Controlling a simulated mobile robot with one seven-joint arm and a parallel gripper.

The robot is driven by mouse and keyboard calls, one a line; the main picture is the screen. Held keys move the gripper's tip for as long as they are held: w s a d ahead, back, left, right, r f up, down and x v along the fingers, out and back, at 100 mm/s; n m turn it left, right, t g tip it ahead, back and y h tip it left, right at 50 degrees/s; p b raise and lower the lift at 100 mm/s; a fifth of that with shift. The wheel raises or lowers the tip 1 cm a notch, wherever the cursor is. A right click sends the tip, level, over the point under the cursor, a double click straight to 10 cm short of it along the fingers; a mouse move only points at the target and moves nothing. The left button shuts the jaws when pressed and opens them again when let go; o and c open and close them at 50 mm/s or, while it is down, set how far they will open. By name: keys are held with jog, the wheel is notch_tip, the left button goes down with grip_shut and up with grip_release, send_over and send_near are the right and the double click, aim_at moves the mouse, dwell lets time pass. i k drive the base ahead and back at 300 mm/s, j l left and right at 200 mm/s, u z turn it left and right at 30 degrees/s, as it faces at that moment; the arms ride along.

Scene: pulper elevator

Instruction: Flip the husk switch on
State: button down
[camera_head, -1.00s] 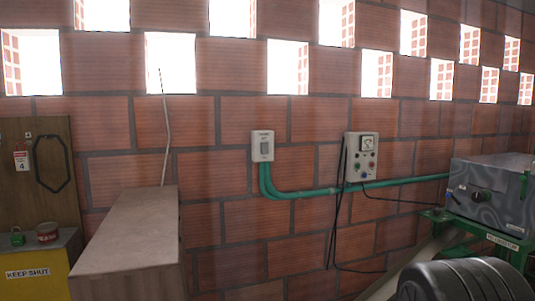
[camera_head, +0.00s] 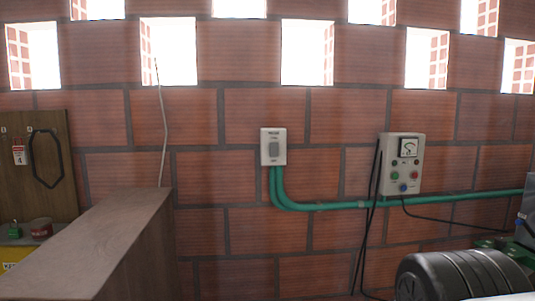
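A white wall switch (camera_head: 273,147) with a grey rocker is mounted on the brick wall, near the middle of the view. Small lettering shows above and below the rocker; it is too small to read surely. Which way the rocker is set cannot be told. A green conduit (camera_head: 330,206) runs from under the switch to the right along the wall. My gripper is not in view.
A grey control box (camera_head: 402,164) with a gauge and coloured buttons hangs right of the switch, with black cables below. A wooden-topped block (camera_head: 95,245) stands at lower left, before a tool board (camera_head: 62,135). A black ribbed drum (camera_head: 460,274) is at lower right.

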aim_at(273, 146)
jog(key=i+l+u, duration=0.1)
jog(key=i+l, duration=0.15)
jog(key=i, duration=0.2)
jog(key=i+l+u, duration=0.1)
jog(key=i+l, duration=0.2)
jog(key=i, duration=0.15)
